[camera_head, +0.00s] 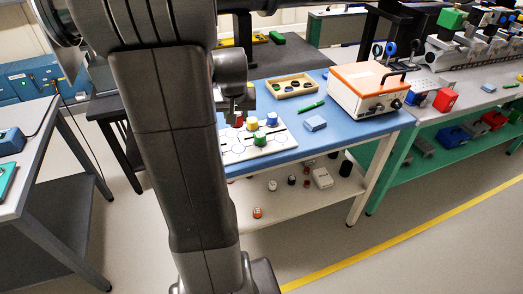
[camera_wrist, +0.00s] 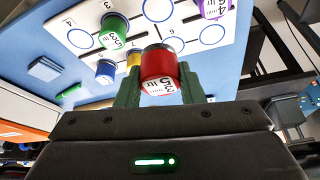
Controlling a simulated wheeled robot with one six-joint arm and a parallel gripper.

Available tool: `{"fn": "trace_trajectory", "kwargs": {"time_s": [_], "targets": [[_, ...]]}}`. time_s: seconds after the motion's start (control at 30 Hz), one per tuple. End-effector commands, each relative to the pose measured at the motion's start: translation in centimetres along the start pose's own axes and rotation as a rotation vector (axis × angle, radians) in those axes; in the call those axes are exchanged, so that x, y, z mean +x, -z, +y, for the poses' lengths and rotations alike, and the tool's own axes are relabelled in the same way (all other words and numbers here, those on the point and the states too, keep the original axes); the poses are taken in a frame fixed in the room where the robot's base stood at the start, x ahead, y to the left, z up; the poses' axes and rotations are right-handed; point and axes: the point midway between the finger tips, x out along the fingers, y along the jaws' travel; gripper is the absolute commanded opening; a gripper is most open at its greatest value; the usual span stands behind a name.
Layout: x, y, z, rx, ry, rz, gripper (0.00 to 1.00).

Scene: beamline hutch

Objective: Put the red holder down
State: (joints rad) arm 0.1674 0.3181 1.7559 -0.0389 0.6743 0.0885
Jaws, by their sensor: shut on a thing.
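The red holder (camera_wrist: 158,68) has a white printed label and sits between the fingers of my gripper (camera_wrist: 160,88), which is shut on it. In the head view my gripper (camera_head: 240,108) is over the far left part of the white board (camera_head: 232,156), with the red holder (camera_head: 238,122) just below the fingers. The board has numbered circles and lies on a blue table top. I cannot tell whether the red holder touches the board. My arm hides the board's left side in the head view.
Green (camera_wrist: 115,28), blue (camera_wrist: 106,70), yellow (camera_wrist: 134,57) and purple (camera_wrist: 214,8) holders stand around the red one. A wooden tray (camera_head: 275,91), green marker (camera_head: 312,106), light blue block (camera_head: 315,123) and orange-topped instrument (camera_head: 350,98) are on the same table. Some circles are empty.

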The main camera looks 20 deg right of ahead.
Motion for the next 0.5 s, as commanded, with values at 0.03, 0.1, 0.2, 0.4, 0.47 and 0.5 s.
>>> {"fn": "trace_trajectory", "kwargs": {"time_s": [0.03,0.1,0.2,0.4,0.47,0.5], "targets": [[0.8,-0.4,-0.2,-0.003,0.001,-0.005,0.11],[2.1,-1.0,-0.2,-0.003,0.001,-0.007,0.11],[3.8,-1.7,-0.2,-0.002,0.001,-0.007,0.11],[5.7,-2.4,-0.2,-0.002,0.001,-0.003,0.11],[6.4,-2.8,-0.1,-0.003,0.001,-0.006,0.11],[7.0,-3.0,-0.1,-0.003,0.001,-0.006,0.11]]}}
